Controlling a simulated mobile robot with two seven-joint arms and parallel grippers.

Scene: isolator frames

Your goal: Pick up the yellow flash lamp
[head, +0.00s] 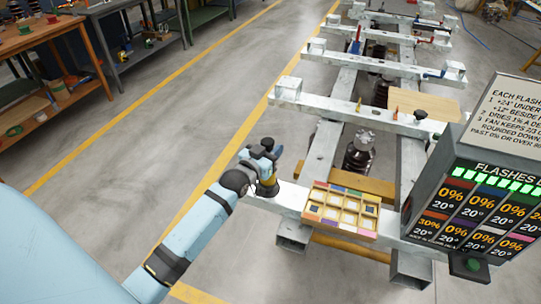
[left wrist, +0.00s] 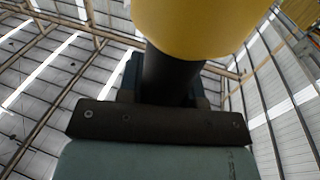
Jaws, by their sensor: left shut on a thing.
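My left gripper (head: 266,160) is at the near left end of the white steel frame (head: 325,145). It is shut on a small upright thing with a dark body and yellowish parts, which I take as the yellow flash lamp (head: 267,187). The gripper hides much of it in the head view. In the left wrist view the lamp (left wrist: 205,25) shows as a large yellow rounded body at the top, with a dark part below it close to the gripper. Whether the lamp touches the beam under it I cannot tell. My right gripper is not in view.
A wooden compartment tray (head: 341,210) with coloured edges lies on the near beam, right of the gripper. A dark display box (head: 470,205) with a text sign stands at the right. Small items stand on the farther crossbeams. Grey floor (head: 140,170) at left is clear.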

